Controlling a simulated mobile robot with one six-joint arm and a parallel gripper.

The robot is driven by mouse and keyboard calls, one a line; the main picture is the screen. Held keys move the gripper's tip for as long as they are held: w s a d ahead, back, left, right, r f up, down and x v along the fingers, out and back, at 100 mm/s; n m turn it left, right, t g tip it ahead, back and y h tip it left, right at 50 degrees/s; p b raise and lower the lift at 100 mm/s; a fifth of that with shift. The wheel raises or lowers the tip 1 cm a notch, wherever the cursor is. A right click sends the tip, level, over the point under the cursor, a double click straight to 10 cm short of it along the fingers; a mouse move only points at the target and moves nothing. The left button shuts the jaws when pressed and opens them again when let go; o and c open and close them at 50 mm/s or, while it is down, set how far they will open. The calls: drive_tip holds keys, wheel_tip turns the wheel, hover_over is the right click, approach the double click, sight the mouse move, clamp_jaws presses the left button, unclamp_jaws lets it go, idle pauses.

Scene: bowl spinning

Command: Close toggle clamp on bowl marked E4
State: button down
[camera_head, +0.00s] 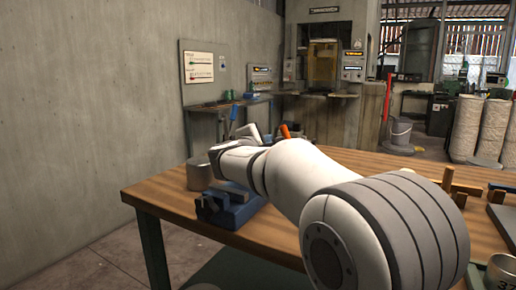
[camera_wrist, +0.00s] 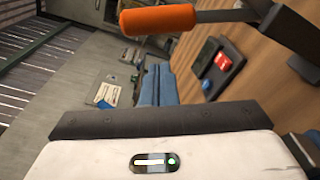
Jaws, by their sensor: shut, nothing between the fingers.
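The orange handle (camera_head: 285,131) of a toggle clamp rises behind my arm in the head view. In the wrist view the orange handle (camera_wrist: 158,19) lies across the top, on a grey lever running right to a dark bracket. My gripper (camera_wrist: 157,68) is shut and empty, its blue fingers together below the handle in the picture; contact cannot be judged. In the head view my gripper's blue fingers (camera_head: 234,108) point up, left of the handle. No E4 mark is legible, and my arm hides the clamp's base.
A blue block-like fixture (camera_head: 228,209) sits on the wooden table (camera_head: 160,196) near its front-left edge. A concrete wall (camera_head: 90,120) stands left. Wooden pieces (camera_head: 449,181) lie at the right. The wrist view shows a dark tray with a red item (camera_wrist: 222,62).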

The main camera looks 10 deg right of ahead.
drive_tip(key=s, duration=0.1)
drive_tip(key=d+r, duration=0.1)
drive_tip(key=s, duration=0.1)
drive_tip(key=shift+s+d+r, duration=0.3)
drive_tip(key=shift+s+r, duration=0.05)
